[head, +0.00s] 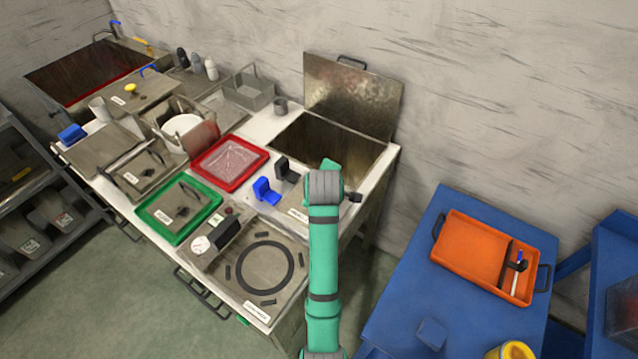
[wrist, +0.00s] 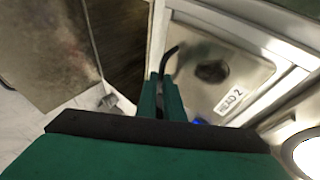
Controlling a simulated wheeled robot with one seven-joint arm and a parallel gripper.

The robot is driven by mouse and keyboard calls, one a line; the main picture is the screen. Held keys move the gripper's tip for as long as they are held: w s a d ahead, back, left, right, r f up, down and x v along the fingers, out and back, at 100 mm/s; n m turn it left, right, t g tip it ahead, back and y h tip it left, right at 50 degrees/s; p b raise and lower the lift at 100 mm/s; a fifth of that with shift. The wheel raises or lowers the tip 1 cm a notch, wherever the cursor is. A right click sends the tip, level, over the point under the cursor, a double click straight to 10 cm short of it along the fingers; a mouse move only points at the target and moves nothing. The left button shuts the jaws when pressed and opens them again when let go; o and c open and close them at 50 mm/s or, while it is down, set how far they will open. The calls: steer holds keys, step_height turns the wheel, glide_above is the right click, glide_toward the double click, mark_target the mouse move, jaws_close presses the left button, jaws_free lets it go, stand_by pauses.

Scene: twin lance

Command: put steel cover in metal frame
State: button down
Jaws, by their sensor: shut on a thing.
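A steel plate labelled HEAD 2 (wrist: 228,72), which looks like the steel cover, lies inside a pale metal surround (wrist: 250,38) in the wrist view. A dark round spot shows on the plate. My gripper (wrist: 161,92) is shut on a thin black curved handle (wrist: 170,57) at the plate's left side. Whether the handle belongs to this plate is unclear. In the head view, my green arm hides most of the gripper and part of the labelled plate (head: 296,214) at the table's right edge. I cannot tell for sure which part is the metal frame.
An open steel basin (head: 325,150) with its raised lid (head: 350,95) stands behind my gripper. Blue and black blocks, a red tray (head: 258,163) and a green tray (head: 146,211) lie to the left. A blue table (head: 400,305) with an orange tray (head: 468,250) stands at right.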

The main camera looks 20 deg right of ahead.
steer(key=shift+a+f, duration=0.1)
steer(key=shift+f, duration=0.1)
steer(key=c, duration=1.9)
jaws_free()
steer(key=shift+s+d, duration=0.2)
steer(key=shift+a+r, duration=0.1)
steer(key=shift+r, duration=0.05)
steer(key=v, duration=1.1)
steer(key=shift+s+r, duration=0.25)
steer(key=shift+a, duration=0.1)
